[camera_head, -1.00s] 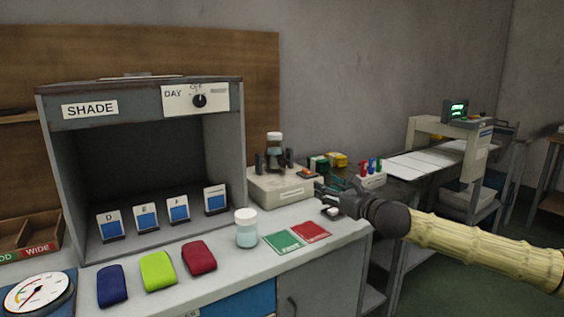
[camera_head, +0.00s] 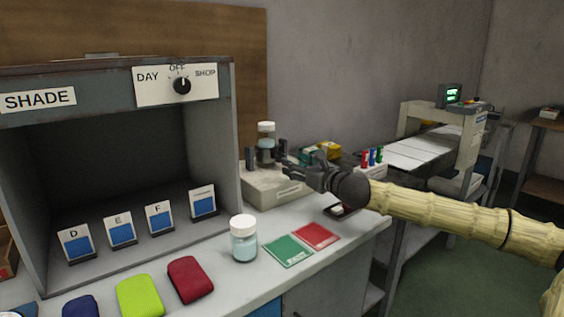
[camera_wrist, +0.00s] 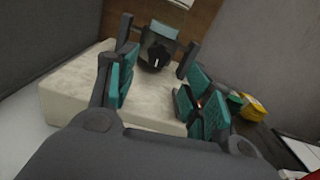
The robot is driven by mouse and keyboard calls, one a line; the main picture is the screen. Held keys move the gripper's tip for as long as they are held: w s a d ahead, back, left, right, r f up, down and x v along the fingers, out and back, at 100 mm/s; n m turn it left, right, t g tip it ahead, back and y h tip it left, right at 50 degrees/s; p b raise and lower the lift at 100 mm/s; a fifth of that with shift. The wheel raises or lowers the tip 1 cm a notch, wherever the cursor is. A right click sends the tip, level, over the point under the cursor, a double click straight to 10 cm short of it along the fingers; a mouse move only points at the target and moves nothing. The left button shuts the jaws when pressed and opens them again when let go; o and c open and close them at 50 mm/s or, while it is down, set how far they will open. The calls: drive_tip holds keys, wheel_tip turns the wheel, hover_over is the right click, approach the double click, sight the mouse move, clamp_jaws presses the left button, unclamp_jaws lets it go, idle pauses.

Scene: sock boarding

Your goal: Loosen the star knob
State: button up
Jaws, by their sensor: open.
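My gripper (camera_head: 290,172) is open and empty, in front of and above the right part of a beige clamp unit (camera_head: 262,190). A jar (camera_head: 266,143) stands on this unit between dark upright posts. In the wrist view my teal-padded fingers (camera_wrist: 162,82) spread apart, with the beige unit (camera_wrist: 75,92) beyond them. A dark rounded part with a pale mark, perhaps the star knob (camera_wrist: 157,52), shows between the posts, apart from my fingers. Its star shape is not clear. A small orange light (camera_wrist: 198,103) shows near the right finger.
The shade cabinet (camera_head: 120,150) stands left. Yellow (camera_head: 327,150) and green items sit behind my gripper.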

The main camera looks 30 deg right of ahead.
sight(279, 157)
drive_tip(key=shift+w+a+b, duration=0.2)
drive_tip(key=shift+w+b, duration=0.2)
drive_tip(key=shift+w, duration=1.3)
drive_tip(key=shift+w+a+b, duration=0.15)
drive_tip(key=shift+w+b, duration=0.25)
drive_tip(key=shift+w, duration=1.3)
drive_tip(key=c, duration=1.1)
